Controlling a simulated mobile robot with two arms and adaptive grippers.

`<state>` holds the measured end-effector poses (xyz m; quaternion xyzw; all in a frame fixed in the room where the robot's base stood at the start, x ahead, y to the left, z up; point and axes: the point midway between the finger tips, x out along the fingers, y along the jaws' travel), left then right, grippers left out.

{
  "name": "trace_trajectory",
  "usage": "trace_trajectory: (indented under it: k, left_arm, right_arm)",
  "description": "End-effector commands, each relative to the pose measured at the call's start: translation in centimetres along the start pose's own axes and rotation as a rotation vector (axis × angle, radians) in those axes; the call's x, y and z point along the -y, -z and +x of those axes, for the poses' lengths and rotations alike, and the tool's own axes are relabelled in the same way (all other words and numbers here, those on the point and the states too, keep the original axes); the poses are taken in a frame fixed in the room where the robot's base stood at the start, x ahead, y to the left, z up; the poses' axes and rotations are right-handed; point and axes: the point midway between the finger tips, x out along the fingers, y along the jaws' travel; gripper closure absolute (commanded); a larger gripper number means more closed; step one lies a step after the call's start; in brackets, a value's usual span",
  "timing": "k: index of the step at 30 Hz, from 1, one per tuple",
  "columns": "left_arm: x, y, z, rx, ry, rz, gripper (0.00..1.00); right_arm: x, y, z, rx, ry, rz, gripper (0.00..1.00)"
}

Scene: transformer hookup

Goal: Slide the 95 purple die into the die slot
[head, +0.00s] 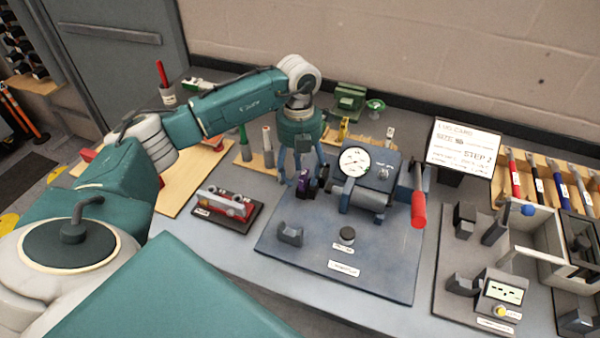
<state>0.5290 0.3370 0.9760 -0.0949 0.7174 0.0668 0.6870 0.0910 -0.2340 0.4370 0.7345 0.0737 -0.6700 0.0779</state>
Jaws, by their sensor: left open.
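The purple die (305,190) is a small dark purple block, upright at the left side of the blue-grey press (371,185). My left gripper (303,178) reaches down over it from above. Its fingers are open and stand around or just behind the die. I cannot tell whether a finger touches it. The die slot is not clearly visible, and I cannot tell whether the die is in it. The press carries a round white gauge and a red-handled lever (418,208) on its right. My right gripper is not in view.
The press stands on a blue base plate (310,262) with a small grey cradle (290,235) and a black knob (347,235). A card reading LUG CARD, 95, STEP 2 (462,147) stands at right.

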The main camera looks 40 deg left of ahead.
Motion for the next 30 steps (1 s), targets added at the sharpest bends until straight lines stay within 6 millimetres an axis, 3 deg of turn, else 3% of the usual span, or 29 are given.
trace_trajectory:
  k: [3, 29, 30]
  left_arm:
    - [-0.01, -0.01, 0.02, 0.000, 0.000, 0.000, 0.56]
    - [-0.01, -0.01, -0.76, 0.001, 0.000, -0.001, 0.56]
    - [0.00, -0.02, -0.77, 0.002, 0.000, -0.001, 0.60]
  right_arm:
    - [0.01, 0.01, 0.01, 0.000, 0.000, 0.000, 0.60]
    - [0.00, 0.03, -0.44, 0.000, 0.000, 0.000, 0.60]
    - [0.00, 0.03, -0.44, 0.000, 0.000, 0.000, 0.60]
